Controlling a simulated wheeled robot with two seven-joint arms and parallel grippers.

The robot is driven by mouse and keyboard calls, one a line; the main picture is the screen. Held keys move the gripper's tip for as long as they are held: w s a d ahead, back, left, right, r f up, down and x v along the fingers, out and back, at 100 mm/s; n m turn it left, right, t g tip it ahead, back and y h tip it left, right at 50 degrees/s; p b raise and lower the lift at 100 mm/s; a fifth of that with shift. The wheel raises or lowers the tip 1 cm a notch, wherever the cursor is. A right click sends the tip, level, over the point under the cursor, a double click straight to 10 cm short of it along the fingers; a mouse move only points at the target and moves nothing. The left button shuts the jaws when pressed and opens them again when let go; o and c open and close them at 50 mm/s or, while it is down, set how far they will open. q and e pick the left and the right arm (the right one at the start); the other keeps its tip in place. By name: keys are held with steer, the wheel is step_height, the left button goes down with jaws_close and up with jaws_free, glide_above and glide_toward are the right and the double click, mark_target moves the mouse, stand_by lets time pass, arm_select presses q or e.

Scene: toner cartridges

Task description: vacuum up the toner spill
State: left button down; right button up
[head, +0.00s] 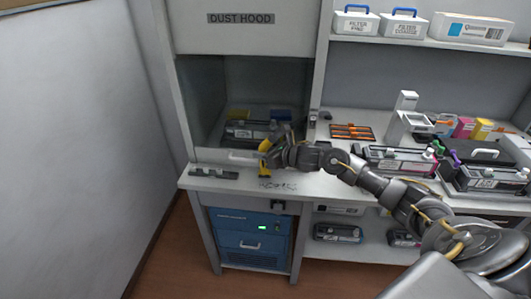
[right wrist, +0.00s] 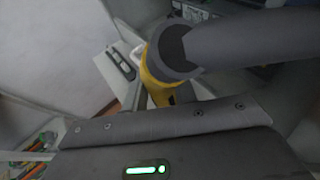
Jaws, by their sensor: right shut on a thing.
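A yellow vacuum nozzle (head: 264,168) with a dark grey collar is held upright at the front of the dust hood. My right gripper (head: 271,156) is shut on it; in the right wrist view the yellow body (right wrist: 157,84) shows with a thick grey hose (right wrist: 255,38) running off to the right. Small dark specks, apparently the toner spill (head: 278,185), lie on the pale counter just right of the nozzle's lower end. Whether the nozzle touches the counter cannot be told. A blue unit (head: 250,237) with a green light stands under the counter. My left gripper is not in view.
The dust hood (head: 241,37) is open and holds a dark cartridge (head: 244,133). A dark grey strip (head: 214,173) lies on the counter's left end. Several cartridges, including one on the right (head: 400,160), and an orange-slotted tray (head: 352,132) crowd the counter's right side.

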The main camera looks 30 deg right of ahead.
steer(key=shift+s+a, duration=0.15)
steer(key=shift+a, duration=0.3)
steer(key=shift+s+a, duration=0.55)
steer(key=shift+a, duration=0.05)
steer(key=shift+d, duration=0.1)
steer(key=s+d+b, duration=0.4)
steer(key=s+d, duration=0.3)
steer(key=d, duration=0.3)
steer(key=shift+s, duration=0.3)
stand_by(1.3)
stand_by(0.3)
